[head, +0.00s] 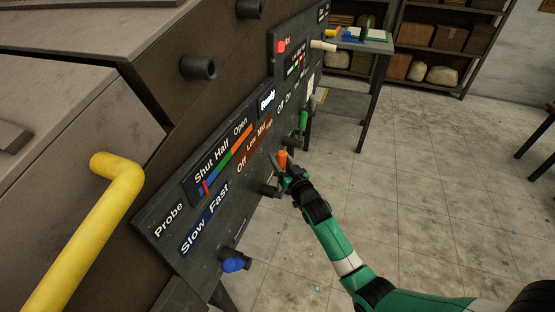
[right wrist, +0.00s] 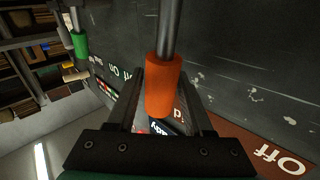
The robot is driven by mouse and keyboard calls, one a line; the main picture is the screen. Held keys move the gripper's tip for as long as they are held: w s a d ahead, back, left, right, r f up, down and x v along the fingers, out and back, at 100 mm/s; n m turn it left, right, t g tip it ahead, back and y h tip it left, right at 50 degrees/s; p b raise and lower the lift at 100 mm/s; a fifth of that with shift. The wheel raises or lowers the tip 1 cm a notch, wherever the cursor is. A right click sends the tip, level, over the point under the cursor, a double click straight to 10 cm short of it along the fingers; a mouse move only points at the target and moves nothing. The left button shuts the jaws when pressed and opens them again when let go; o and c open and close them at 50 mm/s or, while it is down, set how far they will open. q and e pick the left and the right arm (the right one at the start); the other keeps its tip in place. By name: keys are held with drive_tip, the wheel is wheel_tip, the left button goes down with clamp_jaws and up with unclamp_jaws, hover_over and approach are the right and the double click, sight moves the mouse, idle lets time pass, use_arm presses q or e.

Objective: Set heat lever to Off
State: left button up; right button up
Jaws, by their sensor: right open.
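The heat lever has an orange handle (head: 283,158) on a dark metal rod and sticks out from the control panel. It stands near the right end of the brown Off, Low, Mid, High strip (head: 258,140). My right gripper (head: 279,169) is at this handle. In the right wrist view the orange handle (right wrist: 162,86) lies between the two open fingers, with a gap visible beside it. The Off label (right wrist: 280,160) shows at the lower right there. My left gripper is not in view.
A green-handled lever (head: 303,121) stands farther along the panel, and a blue knob (head: 233,265) sits at its near lower end. A yellow pipe handle (head: 95,235) is at the left. The tiled floor right of the panel is open.

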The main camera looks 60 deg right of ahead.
drive_tip(key=shift+x, duration=1)
clamp_jaws()
idle(0.7)
